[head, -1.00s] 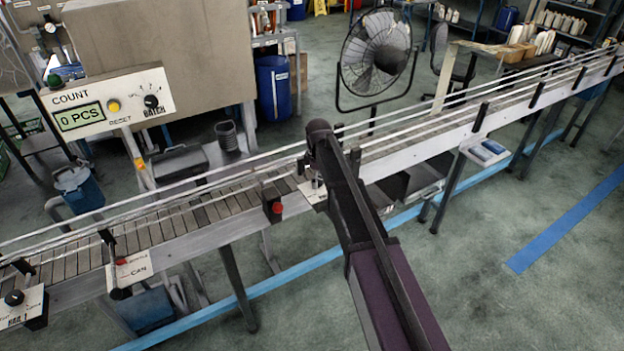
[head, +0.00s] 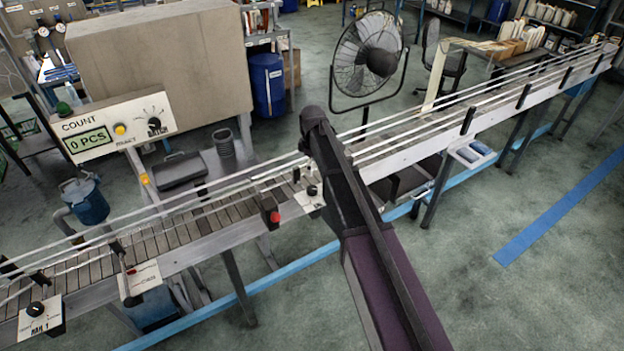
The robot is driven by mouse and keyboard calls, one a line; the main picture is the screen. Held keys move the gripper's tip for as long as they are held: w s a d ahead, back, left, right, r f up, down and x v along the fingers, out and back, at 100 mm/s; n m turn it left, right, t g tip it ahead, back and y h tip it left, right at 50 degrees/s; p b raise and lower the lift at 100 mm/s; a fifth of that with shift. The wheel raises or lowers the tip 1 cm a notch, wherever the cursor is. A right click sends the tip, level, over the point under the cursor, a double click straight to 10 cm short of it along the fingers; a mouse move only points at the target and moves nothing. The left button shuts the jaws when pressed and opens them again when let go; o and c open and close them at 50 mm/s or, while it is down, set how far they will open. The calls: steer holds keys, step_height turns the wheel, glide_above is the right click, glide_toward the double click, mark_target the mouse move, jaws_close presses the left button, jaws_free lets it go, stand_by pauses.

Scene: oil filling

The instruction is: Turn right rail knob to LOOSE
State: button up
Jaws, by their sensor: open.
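A small white plate with a black knob (head: 312,190) is on the conveyor's front side near the middle of the head view, just left of my arm. Its lettering is too small to read, and I cannot tell the knob's setting. Another black knob (head: 36,308) is on a white plate marked RAIL 1 at the lower left. My dark arm reaches up from the bottom right, and its upper end covers part of the conveyor just right of the middle knob. My gripper is hidden behind the arm, so I cannot see where its fingers are.
The conveyor (head: 180,235) with pale guide rails runs from lower left to upper right. A red button box (head: 270,212) sits just left of the middle knob. A counter panel (head: 112,125) reads 0 PCS. A fan (head: 368,55) stands behind. The floor at right is clear.

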mark_target(312, 189)
step_height(312, 189, up, 3)
steer(key=shift+p, duration=0.9)
steer(key=shift+f, duration=0.3)
step_height(312, 189, down, 13)
steer(key=b, duration=1.3)
steer(key=shift+f+b, duration=0.1)
steer(key=shift+b, duration=0.3)
steer(key=c, duration=1.1)
